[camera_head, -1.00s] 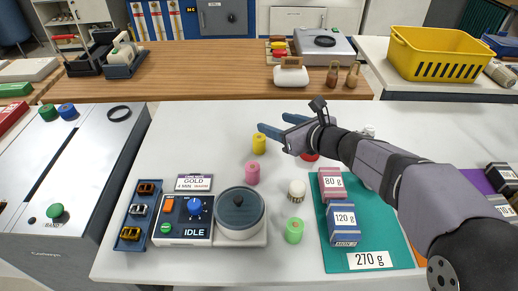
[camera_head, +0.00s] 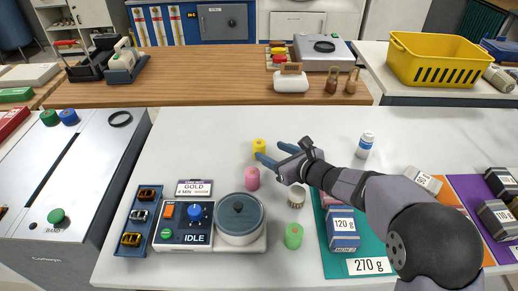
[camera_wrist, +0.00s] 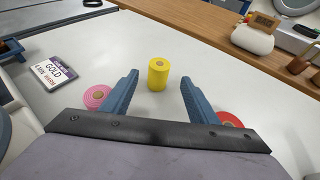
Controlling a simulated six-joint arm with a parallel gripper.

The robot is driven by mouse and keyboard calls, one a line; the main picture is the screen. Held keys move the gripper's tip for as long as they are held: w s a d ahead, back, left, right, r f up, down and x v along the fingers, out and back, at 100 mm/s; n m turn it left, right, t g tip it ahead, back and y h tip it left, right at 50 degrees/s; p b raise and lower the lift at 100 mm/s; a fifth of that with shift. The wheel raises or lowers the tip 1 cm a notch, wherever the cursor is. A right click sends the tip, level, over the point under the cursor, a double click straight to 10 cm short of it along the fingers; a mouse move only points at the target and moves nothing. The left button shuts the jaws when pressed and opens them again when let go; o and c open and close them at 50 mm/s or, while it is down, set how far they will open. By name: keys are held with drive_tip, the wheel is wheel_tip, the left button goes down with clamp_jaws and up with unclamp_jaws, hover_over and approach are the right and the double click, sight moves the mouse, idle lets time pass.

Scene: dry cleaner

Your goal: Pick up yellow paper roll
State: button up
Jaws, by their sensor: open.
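The yellow paper roll (camera_head: 259,146) stands upright on the white table, just beyond my gripper's fingers in the head view. In the wrist view the yellow roll (camera_wrist: 158,74) lies ahead, centred between the two blue fingers. My gripper (camera_head: 268,152) is open and empty, with its fingers pointing at the roll. In the wrist view my gripper (camera_wrist: 158,88) shows a wide gap, and the roll looks slightly past the fingertips. Whether a finger touches it cannot be told.
A pink roll (camera_head: 253,179) stands near the left finger, and a red roll (camera_wrist: 230,119) beside the right one. A white roll (camera_head: 296,197) and green roll (camera_head: 293,236) stand nearer. A pot (camera_head: 240,212) and GOLD sign (camera_head: 194,188) are left. The table behind the yellow roll is clear.

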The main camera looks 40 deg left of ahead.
sight(263, 148)
drive_tip(key=shift+a, duration=0.1)
drive_tip(key=shift+p+x, duration=0.85)
drive_tip(key=shift+x, duration=1.6)
drive_tip(key=shift+s+f, duration=0.1)
drive_tip(key=shift+c, duration=0.6)
drive_tip(key=c, duration=1)
